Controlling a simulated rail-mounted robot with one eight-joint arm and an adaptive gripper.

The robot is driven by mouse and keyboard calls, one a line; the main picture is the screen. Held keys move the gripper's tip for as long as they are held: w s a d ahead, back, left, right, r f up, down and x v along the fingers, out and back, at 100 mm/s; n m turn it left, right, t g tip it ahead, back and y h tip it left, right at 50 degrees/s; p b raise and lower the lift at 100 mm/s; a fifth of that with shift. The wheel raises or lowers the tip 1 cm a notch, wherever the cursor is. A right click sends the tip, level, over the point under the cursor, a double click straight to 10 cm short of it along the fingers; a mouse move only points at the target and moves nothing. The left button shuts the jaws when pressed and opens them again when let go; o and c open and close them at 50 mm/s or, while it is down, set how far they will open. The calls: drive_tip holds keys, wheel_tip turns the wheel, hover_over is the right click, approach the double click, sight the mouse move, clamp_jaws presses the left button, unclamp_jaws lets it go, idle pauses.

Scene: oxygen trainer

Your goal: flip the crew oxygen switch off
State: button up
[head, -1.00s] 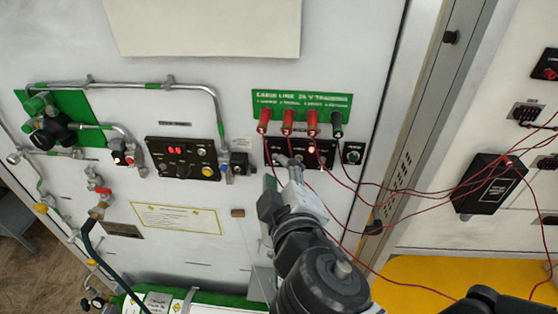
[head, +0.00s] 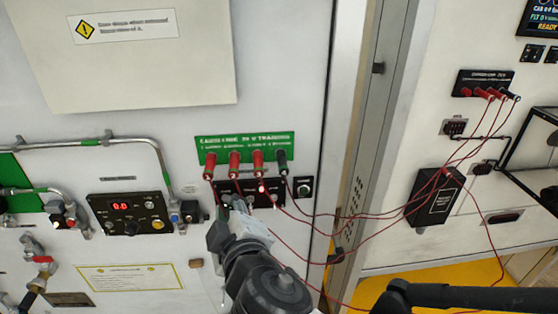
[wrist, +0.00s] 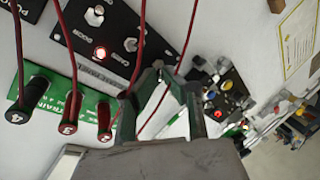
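The black switch panel (head: 248,186) sits below a green label board (head: 243,145) on the white wall. In the wrist view the panel (wrist: 118,24) shows small silver toggles (wrist: 95,16) and a lit red lamp (wrist: 100,53). The lettering is too small to tell which toggle is the crew oxygen switch. My gripper (head: 240,214) is at the panel's lower edge in the head view and hides part of it. In the wrist view the gripper's dark fingers (wrist: 167,80) lie beside the panel.
Red cables (head: 345,217) hang from plugs (head: 234,163) above the panel and cross near my fingers. A small black panel (head: 303,188) is to the right. A panel with a red display (head: 130,212) and pipes are left. A black box (head: 434,197) hangs on the right wall.

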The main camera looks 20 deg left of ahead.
drive_tip(key=shift+f+b, duration=0.15)
drive_tip(key=shift+b, duration=0.3)
clamp_jaws()
wheel_tip(320, 180, down, 3)
drive_tip(key=n+t+y+b, duration=0.1)
drive_tip(key=t+y+b, duration=0.2)
drive_tip(key=b, duration=0.6)
drive_tip(key=n+t+y+b, duration=0.2)
drive_tip(key=t+y+b, duration=0.1)
drive_tip(key=b, duration=0.7)
drive_tip(key=shift+t+y, duration=0.4)
drive_tip(key=shift+w, duration=0.1)
drive_tip(key=o, duration=0.5)
unclamp_jaws()
